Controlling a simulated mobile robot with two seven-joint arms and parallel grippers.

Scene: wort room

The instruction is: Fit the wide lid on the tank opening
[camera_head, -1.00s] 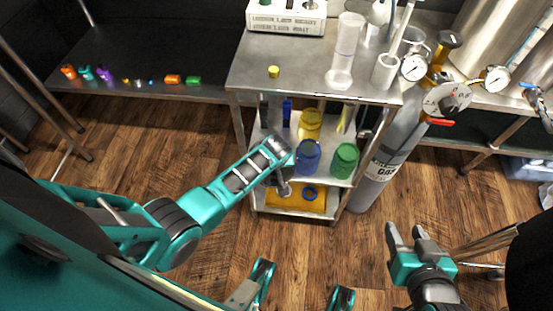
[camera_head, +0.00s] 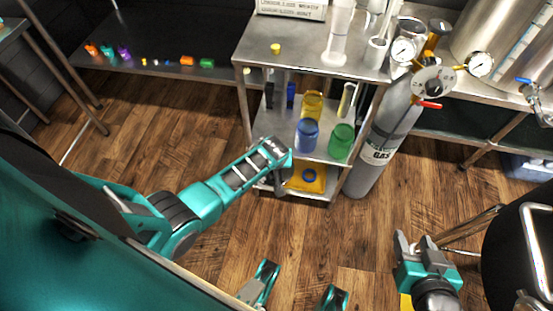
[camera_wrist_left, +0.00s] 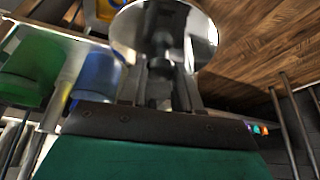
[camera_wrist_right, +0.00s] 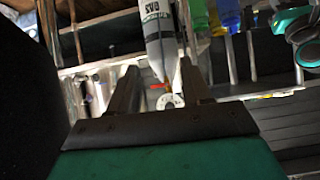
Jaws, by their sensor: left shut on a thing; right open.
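The wide lid (camera_wrist_left: 150,22), a round shiny metal disc, shows at the top of the left wrist view. My left gripper (camera_wrist_left: 165,75) is shut on it by a part below the disc's face. In the head view my left arm reaches toward the cart, and its wrist hides most of the gripper and lid. A dark tank (camera_head: 500,260) with a pale rim round its opening (camera_head: 528,235) stands at the right edge, partly cut off. My right gripper (camera_head: 416,240) is open and empty left of the tank; its fingers also show in the right wrist view (camera_wrist_right: 160,85).
A metal cart (camera_head: 290,65) with glassware on top and coloured jars below stands ahead. A grey gas cylinder (camera_head: 378,150) with gauges is beside it. A dark shelf (camera_head: 150,35) with small coloured items is at the back left. Wooden floor (camera_head: 330,240) lies open between my arms and the cart.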

